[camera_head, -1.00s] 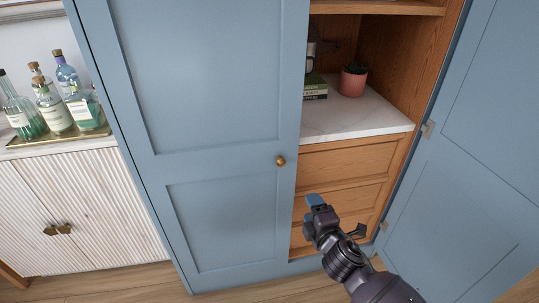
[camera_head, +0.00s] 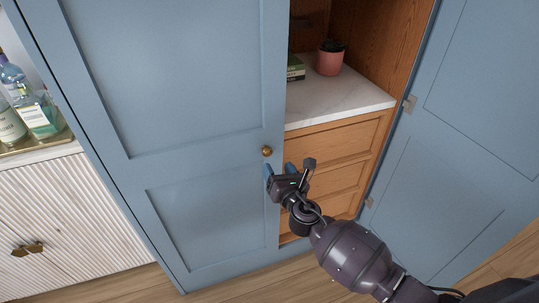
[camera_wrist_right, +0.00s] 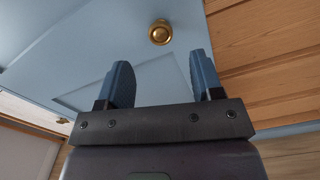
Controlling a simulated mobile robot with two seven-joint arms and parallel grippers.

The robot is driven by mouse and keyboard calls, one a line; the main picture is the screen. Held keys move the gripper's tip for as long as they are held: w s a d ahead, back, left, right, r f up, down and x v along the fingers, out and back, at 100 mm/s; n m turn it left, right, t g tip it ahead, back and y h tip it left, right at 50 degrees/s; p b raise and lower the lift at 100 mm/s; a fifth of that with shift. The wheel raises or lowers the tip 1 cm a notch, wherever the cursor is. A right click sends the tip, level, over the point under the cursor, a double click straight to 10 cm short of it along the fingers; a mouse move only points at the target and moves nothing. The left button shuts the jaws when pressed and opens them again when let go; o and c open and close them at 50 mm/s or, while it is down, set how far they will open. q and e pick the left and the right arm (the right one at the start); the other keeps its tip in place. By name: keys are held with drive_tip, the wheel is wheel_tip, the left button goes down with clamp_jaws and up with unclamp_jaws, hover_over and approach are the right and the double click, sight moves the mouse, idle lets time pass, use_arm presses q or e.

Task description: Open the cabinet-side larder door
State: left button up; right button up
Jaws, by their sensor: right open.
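The blue cabinet-side larder door (camera_head: 170,80) is shut, on the left half of the larder in the head view. Its round brass knob (camera_head: 267,151) sits near its right edge. The knob also shows in the right wrist view (camera_wrist_right: 160,32), ahead of and between the fingertips, not touched. My right gripper (camera_head: 279,169) is open and empty, just below the knob in the head view. Its two blue fingers show in the right wrist view (camera_wrist_right: 160,75). My left gripper is not in view.
The right larder door (camera_head: 465,120) stands open at the right. The open half shows wooden drawers (camera_head: 338,142), a marble shelf (camera_head: 335,98), a potted plant (camera_head: 330,60) and books (camera_head: 295,69). A fluted white cabinet (camera_head: 70,220) with bottles (camera_head: 38,115) stands at the left.

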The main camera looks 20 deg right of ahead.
sight(269, 153)
drive_tip(key=w, duration=0.7)
drive_tip(key=shift+a+b, duration=0.15)
drive_tip(key=shift+b, duration=0.25)
clamp_jaws()
